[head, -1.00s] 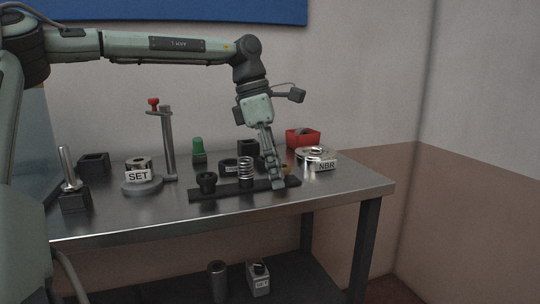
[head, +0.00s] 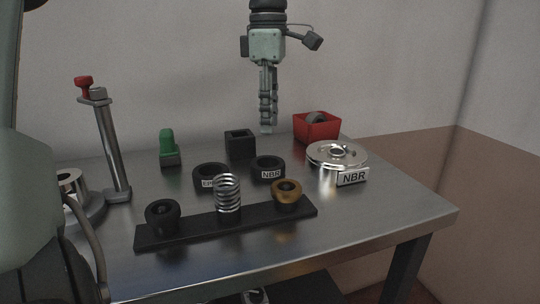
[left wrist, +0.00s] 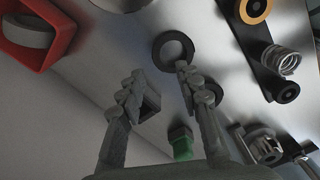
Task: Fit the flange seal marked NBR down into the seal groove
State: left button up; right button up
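The flange seal marked NBR (head: 271,174) is a black ring lying on the table, right of a similar ring (head: 205,183) whose label seems to start with EP. In the left wrist view the likely NBR ring (left wrist: 158,51) lies beyond my fingertips. A silver round flange (head: 322,161) with an NBR plate (head: 353,177) stands at the table's right; its groove is hard to make out. My left gripper (head: 267,130) hangs above the back of the table, pointing down. In the left wrist view its fingers (left wrist: 160,76) are apart with nothing between them. My right gripper is not visible.
A black rack (head: 250,219) bears a black ring, a spring (head: 228,193) and a brown ring (head: 286,191). A red bin (head: 317,132), black block (head: 240,144), green-topped item (head: 168,148) and tall post (head: 113,150) stand behind and left. The front right table is clear.

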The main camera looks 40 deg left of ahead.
pick_arm(q)
jog(key=shift+w+a, duration=0.2)
jog(key=shift+a, duration=0.05)
jog(key=shift+f, duration=0.1)
notch_tip(320, 180, down, 7)
jog(key=shift+d+f, duration=0.15)
grip_shut()
